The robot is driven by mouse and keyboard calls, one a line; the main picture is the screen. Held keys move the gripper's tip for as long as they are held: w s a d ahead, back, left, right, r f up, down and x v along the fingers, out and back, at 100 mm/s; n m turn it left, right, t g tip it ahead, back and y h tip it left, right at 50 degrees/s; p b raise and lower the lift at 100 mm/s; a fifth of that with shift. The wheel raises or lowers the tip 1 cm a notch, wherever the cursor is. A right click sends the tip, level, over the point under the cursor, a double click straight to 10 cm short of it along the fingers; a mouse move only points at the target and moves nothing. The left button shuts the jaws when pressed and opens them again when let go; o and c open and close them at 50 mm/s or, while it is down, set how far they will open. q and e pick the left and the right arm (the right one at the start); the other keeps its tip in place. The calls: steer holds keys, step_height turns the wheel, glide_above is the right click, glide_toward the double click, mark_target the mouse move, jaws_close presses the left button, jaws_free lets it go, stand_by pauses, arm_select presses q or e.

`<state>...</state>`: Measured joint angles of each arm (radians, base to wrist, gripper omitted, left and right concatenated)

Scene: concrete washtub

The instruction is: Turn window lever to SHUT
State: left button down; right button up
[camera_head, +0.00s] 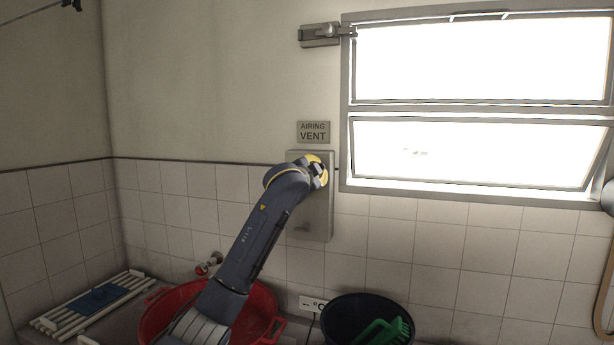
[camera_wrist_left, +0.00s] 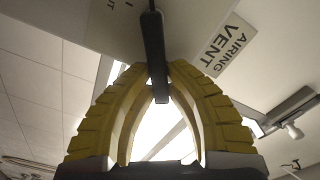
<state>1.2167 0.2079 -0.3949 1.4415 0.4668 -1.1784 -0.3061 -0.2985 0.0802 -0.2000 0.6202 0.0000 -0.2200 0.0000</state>
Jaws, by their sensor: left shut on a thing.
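My left gripper (camera_wrist_left: 156,72) has yellow ribbed fingers closed on a dark bar-shaped lever (camera_wrist_left: 154,40) in the left wrist view. The lever runs between the two fingertips. In the head view the same gripper (camera_head: 320,172) is at the upper part of a grey wall box (camera_head: 323,215), and my wrist hides the lever there. A few letters on the box are cut off in the wrist view, so the lever's marked position cannot be read. The window's lower pane (camera_head: 470,152) hangs tilted in its frame. My right gripper is not in view.
The "AIRING VENT" sign (camera_head: 313,132) is on the wall just above the box. A grey latch (camera_head: 320,34) sits at the window's upper left. Below are a red tub (camera_head: 262,305), a dark bucket (camera_head: 340,312) with a green item, and a white slatted rack (camera_head: 85,305).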

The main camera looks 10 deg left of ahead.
arm_select(q)
steer(key=n, duration=0.2)
steer(key=a+r+n, duration=0.2)
steer(key=n, duration=0.1)
steer(key=shift+w+n, duration=0.1)
steer(key=shift+n, duration=0.2)
steer(key=n, duration=0.1)
steer(key=a+n, duration=0.1)
steer(key=shift+a+r+n, duration=0.1)
steer(key=shift+r+n, duration=0.1)
steer(key=shift+n, duration=0.1)
steer(key=shift+w+a+r+n, duration=0.1)
steer(key=shift+a+n, duration=0.3)
steer(key=shift+n, duration=0.4)
steer(key=shift+w+a+r+n, duration=0.1)
steer(key=shift+a+n, duration=0.3)
steer(key=shift+n, duration=0.4)
steer(key=shift+a, duration=0.1)
steer(key=c, duration=1.4)
jaws_free()
steer(key=shift+f, duration=0.1)
steer(key=shift+o, duration=0.2)
steer(key=shift+s, duration=0.15)
steer(key=s+a, duration=0.1)
steer(key=s, duration=1)
steer(key=shift+s, duration=0.4)
